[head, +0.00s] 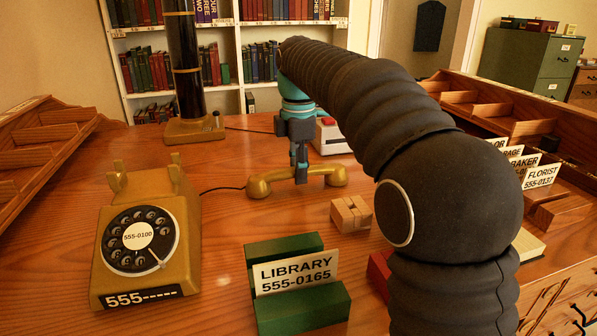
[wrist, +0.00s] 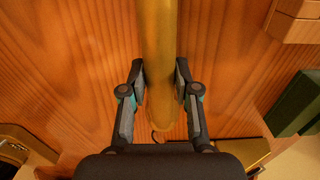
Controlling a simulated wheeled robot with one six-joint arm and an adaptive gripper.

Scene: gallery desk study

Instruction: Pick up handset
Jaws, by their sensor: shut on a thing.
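The handset (head: 260,187) is a gold-yellow bar with rounded ends, lying across the view to the right of the rotary phone (head: 170,205). The phone's cradle prongs are empty, and its dial card reads 555-0100. My gripper (head: 301,178) points down over the handset and is shut on the middle of its handle. In the wrist view, the handset (wrist: 158,50) runs between the two fingers of my gripper (wrist: 160,82). The handset is at or just above the desk; I cannot tell whether it touches.
A green holder (head: 300,311) with a LIBRARY 555-0165 card (head: 295,272) stands in front. A dark cord (head: 222,189) runs towards the phone. Wooden card trays (head: 48,140) flank the desk (head: 225,235).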

